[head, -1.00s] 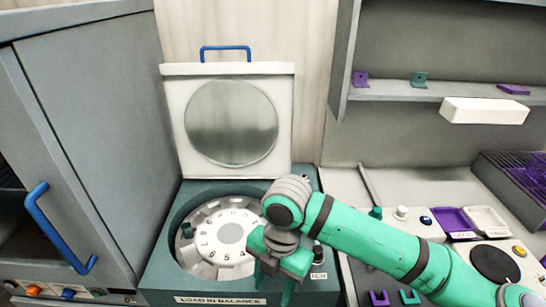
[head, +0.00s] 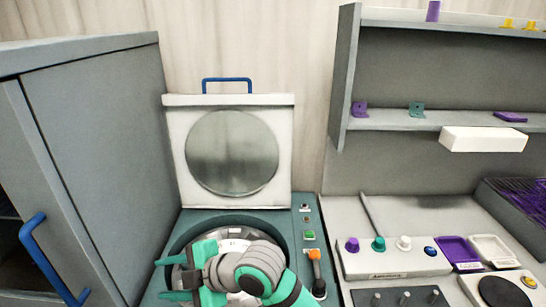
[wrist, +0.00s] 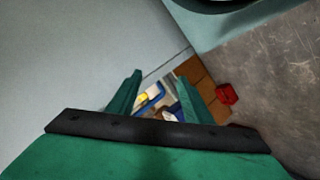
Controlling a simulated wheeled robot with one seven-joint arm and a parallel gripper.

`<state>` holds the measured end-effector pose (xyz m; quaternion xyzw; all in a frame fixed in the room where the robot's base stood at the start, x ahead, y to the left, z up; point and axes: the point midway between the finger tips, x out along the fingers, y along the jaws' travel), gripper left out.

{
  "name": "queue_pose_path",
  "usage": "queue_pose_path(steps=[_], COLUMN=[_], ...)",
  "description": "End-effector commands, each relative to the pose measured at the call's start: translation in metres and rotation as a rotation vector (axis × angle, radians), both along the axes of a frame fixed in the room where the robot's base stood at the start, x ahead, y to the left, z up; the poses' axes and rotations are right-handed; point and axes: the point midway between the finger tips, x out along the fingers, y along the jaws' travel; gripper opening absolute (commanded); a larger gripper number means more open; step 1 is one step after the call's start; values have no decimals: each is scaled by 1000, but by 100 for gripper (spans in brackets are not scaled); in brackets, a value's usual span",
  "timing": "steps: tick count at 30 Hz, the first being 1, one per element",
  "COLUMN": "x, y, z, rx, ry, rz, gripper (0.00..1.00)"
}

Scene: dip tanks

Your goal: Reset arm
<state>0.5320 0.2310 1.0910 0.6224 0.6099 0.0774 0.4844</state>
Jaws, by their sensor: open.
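My arm is green with grey joints. My gripper (head: 175,278) is at the bottom of the head view, in front of the round teal machine (head: 158,290), its fingers pointing left. In the wrist view, my gripper (wrist: 155,95) has its two green fingers apart with nothing held between them. The machine's square white lid (head: 232,103) with a round window stands open behind it. The rotor (head: 234,235) inside the bowl is largely hidden behind my arm.
A grey cabinet (head: 90,130) with a blue handle (head: 48,262) stands at the left. At the right are a control box (head: 395,262), a purple tray (head: 458,250), a white tray (head: 492,250) and a shelf (head: 400,120) with small brackets. A red object (wrist: 228,94) lies on the floor.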

Motion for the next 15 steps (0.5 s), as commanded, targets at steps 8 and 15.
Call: queue_pose_path(steps=[8,15], x=[17,31], y=[30,26], z=[37,48], rx=[388,680], ry=[75,172], rz=[-180,-354], gripper=[46,46])
